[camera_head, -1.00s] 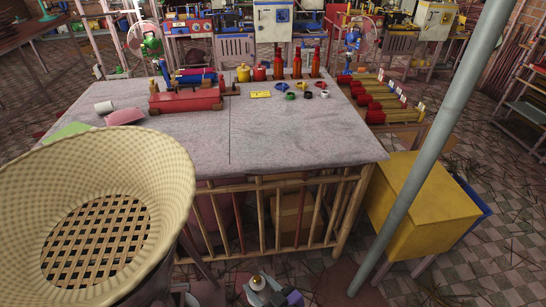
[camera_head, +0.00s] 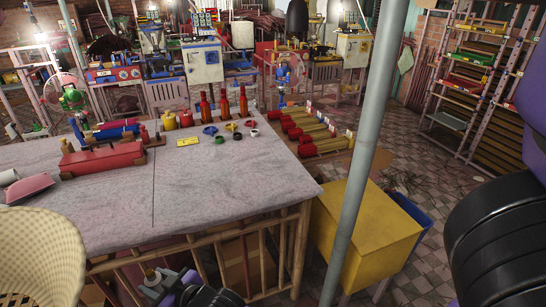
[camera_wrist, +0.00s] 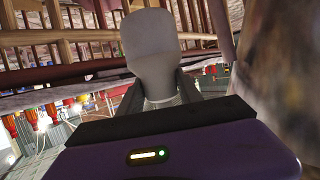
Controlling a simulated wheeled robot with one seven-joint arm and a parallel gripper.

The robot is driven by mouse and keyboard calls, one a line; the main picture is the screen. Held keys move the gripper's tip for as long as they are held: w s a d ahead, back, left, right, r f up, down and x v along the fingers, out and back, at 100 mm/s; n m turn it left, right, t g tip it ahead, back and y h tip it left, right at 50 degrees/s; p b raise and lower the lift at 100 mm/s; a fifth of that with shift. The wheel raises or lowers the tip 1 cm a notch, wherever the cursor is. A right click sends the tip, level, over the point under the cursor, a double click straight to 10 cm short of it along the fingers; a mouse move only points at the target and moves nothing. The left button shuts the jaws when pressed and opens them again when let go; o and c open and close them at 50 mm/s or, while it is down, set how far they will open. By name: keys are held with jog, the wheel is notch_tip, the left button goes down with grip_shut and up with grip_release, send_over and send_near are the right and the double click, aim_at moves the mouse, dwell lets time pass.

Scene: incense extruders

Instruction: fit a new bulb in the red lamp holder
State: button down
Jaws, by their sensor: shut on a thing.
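My gripper (camera_head: 168,284) is low in the head view, in front of the table's railed side. In the wrist view my gripper (camera_wrist: 160,88) has its two dark fingers shut on a pale grey bulb (camera_wrist: 150,45). The bulb's rounded, blocky end points away from the purple gripper body, and its neck sits between the fingers. I cannot pick out the red lamp holder in either view.
A cloth-covered table (camera_head: 230,185) carries a red machine (camera_head: 102,158), red bottles (camera_head: 224,105) and small coloured rings. A grey pole (camera_head: 365,140) stands before a yellow box (camera_head: 365,235). A wicker chair (camera_head: 40,255) is at lower left. Tiled floor is open at right.

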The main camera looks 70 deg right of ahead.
jog(key=w+d+r+m+h, duration=0.2)
jog(key=w+d+r+h, duration=0.15)
jog(key=d+r, duration=0.55)
jog(key=s+d+r+m+g+h, duration=0.2)
jog(key=d+r+m+g+h, duration=0.15)
jog(key=d+r, duration=0.55)
jog(key=s+d+r+m+g+h, duration=0.3)
jog(key=d+r+m, duration=0.2)
jog(key=r, duration=0.8)
jog(key=s+d+r+m+g, duration=0.1)
jog(key=s+r+m+g, duration=0.4)
jog(key=s+r, duration=0.4)
jog(key=s+d+r+m+g+p, duration=0.1)
jog(key=s+r+m+g, duration=0.4)
jog(key=s, duration=1.1)
jog(key=shift+s+d+r+m+g+h, duration=0.25)
jog(key=shift+d+r+m+g+h, duration=0.25)
jog(key=shift+r+g, duration=1.15)
jog(key=shift+r+p, duration=0.2)
jog(key=shift+p, duration=0.2)
jog(key=shift+w+r+p, duration=0.1)
jog(key=shift+r+p, duration=1.3)
jog(key=shift+r, duration=0.25)
jog(key=shift+n+t, duration=0.25)
jog(key=shift+t, duration=0.05)
